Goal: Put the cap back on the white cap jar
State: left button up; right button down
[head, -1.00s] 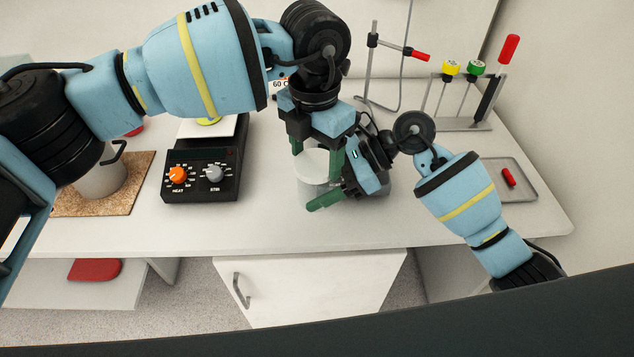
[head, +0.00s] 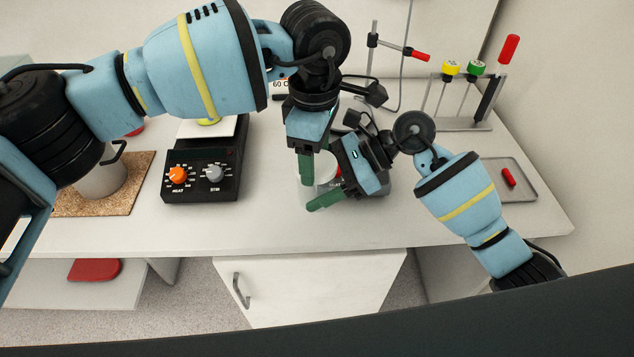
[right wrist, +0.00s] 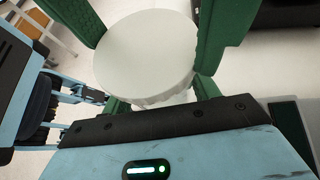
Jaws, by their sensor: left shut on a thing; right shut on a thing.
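The jar (head: 304,192) stands on the bench, and its white cap (head: 325,164) is on top of it. In the right wrist view the round cap (right wrist: 145,55) looks level, with a little of the jar below its rim. Whether it is fully seated cannot be told. My left gripper (head: 314,170) points down from above, its green fingers shut on the cap from both sides. My right gripper (head: 322,190) reaches in from the right, shut on the jar's body. The arms hide much of the jar.
A black hotplate (head: 202,175) with two knobs stands left of the jar. A cork mat (head: 140,180) lies farther left. A grey tray (head: 520,180) holding a red piece is at right. A stand and a rack (head: 465,124) are behind. The bench front is clear.

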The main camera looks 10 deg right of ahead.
pick_arm(q)
jog(key=o, duration=1.1)
jog(key=shift+r, duration=0.1)
jog(key=shift+r, duration=2.15)
jog(key=shift+c, duration=0.2)
